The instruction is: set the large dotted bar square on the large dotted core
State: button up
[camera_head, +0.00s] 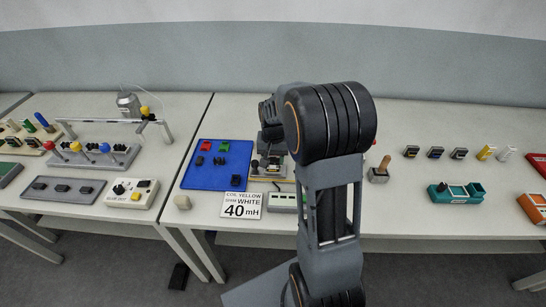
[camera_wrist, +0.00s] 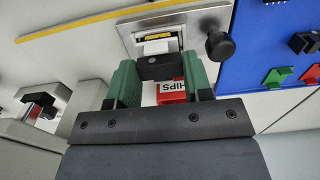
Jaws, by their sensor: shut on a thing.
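My gripper (camera_wrist: 158,70) has green fingers shut on a dark block (camera_wrist: 155,68) with a small round mark on its face, apparently the large dotted bar. Just beyond it in the wrist view is a white piece (camera_wrist: 157,46) inside a metal frame (camera_wrist: 189,22). The large dotted core is not clearly visible; I cannot tell whether the held block touches anything beneath. In the head view my arm hides the gripper and the block.
A dark knob (camera_wrist: 220,46) stands right of the frame. A red item lettered CHIPS (camera_wrist: 172,91) shows between the fingers. A blue mat (camera_head: 190,179) holds red, green and dark pieces. A card (camera_head: 241,206) reads coil yellow, shim white, 40 mH. A wooden-handled tool (camera_head: 380,173) stands right of my arm.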

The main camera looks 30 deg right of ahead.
jog(key=o, duration=1)
notch_tip(320, 180, up, 14)
dwell(0.4)
